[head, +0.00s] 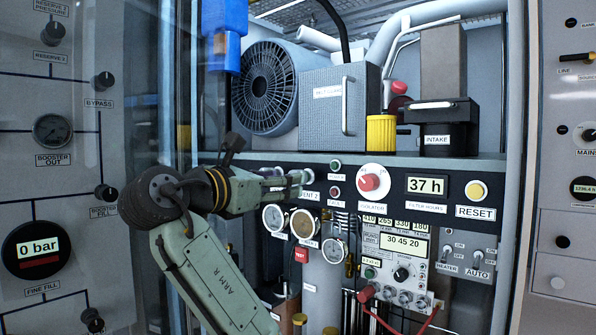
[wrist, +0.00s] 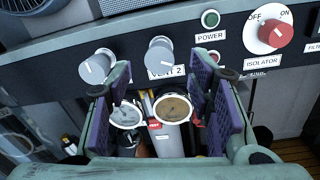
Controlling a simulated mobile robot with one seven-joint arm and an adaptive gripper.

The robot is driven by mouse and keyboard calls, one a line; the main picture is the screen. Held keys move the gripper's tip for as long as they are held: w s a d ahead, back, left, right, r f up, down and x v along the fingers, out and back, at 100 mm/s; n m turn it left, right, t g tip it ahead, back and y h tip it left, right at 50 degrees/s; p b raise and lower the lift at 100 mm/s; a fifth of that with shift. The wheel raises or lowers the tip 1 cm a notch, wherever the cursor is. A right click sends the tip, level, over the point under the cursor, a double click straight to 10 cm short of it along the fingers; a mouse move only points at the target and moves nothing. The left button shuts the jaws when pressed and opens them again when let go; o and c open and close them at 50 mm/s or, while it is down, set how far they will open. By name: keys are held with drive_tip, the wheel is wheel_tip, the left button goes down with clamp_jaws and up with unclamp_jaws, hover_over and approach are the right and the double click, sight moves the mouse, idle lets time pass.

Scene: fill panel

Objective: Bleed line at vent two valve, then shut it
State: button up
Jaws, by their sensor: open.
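The vent two valve is a grey round knob (wrist: 160,56) above a "VENT 2" label (wrist: 166,72) in the wrist view. In the head view the label (head: 309,195) shows beside my gripper (head: 289,182), which largely hides the knob. In the wrist view my gripper (wrist: 162,78) is open, with purple-padded fingers to the left and right below the knob. The knob appears between and beyond the fingertips; I cannot tell whether they touch it. A similar grey knob (wrist: 97,67) is to its left. Its label is hidden by the left finger.
Round gauges (head: 273,217) (head: 304,224) hang below the panel strip. A red isolator knob (head: 369,182) and a yellow reset button (head: 476,190) are to the right. A grey box with a handle (head: 330,105) stands on the shelf above. A clear pane edge is at left.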

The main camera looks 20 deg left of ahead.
drive_tip(key=p+x, duration=0.1)
drive_tip(key=x, duration=0.5)
drive_tip(key=shift+f+p, duration=0.1)
drive_tip(key=shift+p, duration=0.2)
drive_tip(key=shift+c, duration=0.2)
clamp_jaws()
